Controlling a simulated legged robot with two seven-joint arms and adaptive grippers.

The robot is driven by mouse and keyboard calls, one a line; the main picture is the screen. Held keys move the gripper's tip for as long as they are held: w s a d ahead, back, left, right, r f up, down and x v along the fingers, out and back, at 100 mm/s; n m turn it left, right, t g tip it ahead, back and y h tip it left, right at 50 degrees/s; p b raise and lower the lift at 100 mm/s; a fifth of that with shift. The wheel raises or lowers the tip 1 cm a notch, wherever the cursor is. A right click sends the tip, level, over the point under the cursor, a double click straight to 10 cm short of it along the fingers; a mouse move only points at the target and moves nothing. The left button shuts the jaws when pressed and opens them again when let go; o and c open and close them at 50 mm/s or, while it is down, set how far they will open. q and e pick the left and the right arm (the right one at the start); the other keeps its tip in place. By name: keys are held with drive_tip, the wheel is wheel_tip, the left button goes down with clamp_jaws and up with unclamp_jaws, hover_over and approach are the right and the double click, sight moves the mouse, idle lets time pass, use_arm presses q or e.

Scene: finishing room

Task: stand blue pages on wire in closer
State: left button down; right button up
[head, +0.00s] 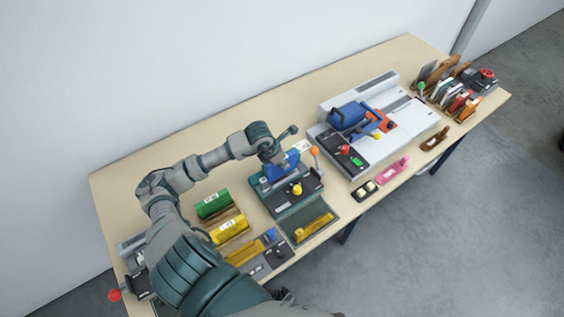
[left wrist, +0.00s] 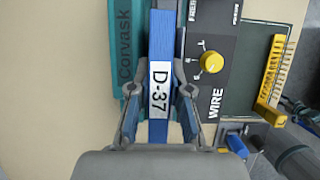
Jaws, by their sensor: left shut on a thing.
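The blue pages (head: 283,165) are a thick blue block with a white D-37 label. In the left wrist view the blue pages (left wrist: 161,60) lie between the two fingers of my left gripper (left wrist: 160,105), which is shut on them. In the head view my left gripper (head: 276,157) is over the back of the closer (head: 290,196), a dark and teal machine with a yellow knob and an orange-tipped lever. The closer (left wrist: 130,50) shows teal on one side of the pages and a dark WIRE panel on the other. The wire itself and the pages' lower edge are hidden.
Green (head: 213,204) and yellow (head: 230,228) blocks lie left of the closer. A dark tray (head: 296,232) with a yellow comb is in front. A large white machine (head: 385,140) stands to the right, with a rack of small items (head: 455,90) beyond. Bare tabletop runs along the back.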

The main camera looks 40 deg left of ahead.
use_arm(q)
drive_tip(key=shift+r, duration=0.55)
drive_tip(key=shift+d, duration=0.3)
idle(0.5)
drive_tip(key=shift+f+b, duration=1.05)
drive_tip(key=shift+f, duration=0.2)
idle(0.4)
drive_tip(key=c, duration=1.4)
unclamp_jaws()
drive_tip(key=shift+p+v, duration=1.3)
drive_tip(key=shift+v, duration=1.6)
drive_tip(key=shift+p+v, duration=0.65)
drive_tip(key=shift+v, duration=2)
